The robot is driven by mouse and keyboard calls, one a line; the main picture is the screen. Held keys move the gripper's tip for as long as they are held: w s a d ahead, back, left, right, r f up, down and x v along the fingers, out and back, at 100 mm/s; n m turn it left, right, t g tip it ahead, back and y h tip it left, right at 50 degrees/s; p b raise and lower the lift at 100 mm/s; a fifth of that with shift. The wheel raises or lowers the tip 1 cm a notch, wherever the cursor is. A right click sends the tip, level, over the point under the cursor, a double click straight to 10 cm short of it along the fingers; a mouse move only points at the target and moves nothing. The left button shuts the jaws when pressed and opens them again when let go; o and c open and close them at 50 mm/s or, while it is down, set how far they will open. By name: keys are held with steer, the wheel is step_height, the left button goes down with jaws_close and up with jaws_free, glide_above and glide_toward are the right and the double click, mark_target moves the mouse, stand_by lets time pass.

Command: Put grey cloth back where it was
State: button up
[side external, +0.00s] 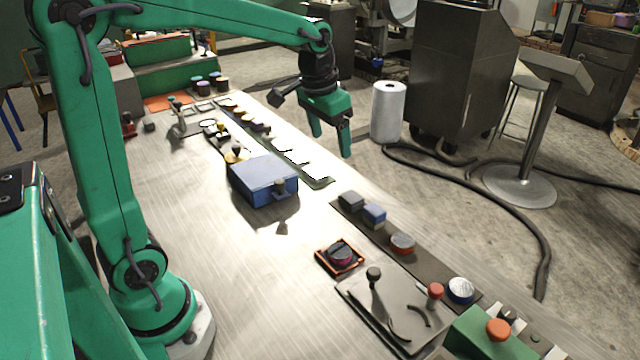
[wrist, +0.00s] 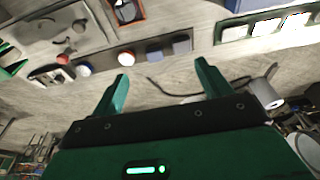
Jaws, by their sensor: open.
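A small dark grey folded block (side external: 351,201), which looks like the grey cloth, lies on the dark strip along the table's far edge. It touches or nearly touches a similar blue block (side external: 374,215). In the wrist view the grey one (wrist: 182,46) is beside the blue one (wrist: 155,52), beyond my fingertips. My gripper (side external: 331,146) is open and empty, raised above and behind the strip, near the table's far edge. Both fingers also show spread in the wrist view (wrist: 162,75), with nothing between them.
A blue box (side external: 262,180) with a latch stands mid-table. A slotted tray (side external: 290,158) runs along the far edge. A red-rimmed tray (side external: 340,257), a metal plate (side external: 385,310) with knobs and round-topped items stand nearer right. A white roll (side external: 388,112) stands beyond the table. The table's left-centre is clear.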

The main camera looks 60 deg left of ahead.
steer(key=s+d+t, duration=0.1)
steer(key=s+d, duration=0.1)
steer(key=s, duration=0.7)
steer(key=s+d+t, duration=0.2)
steer(key=s, duration=0.6)
steer(key=shift+s+d+f, duration=0.15)
steer(key=shift+s+d, duration=0.15)
steer(key=shift+s, duration=0.05)
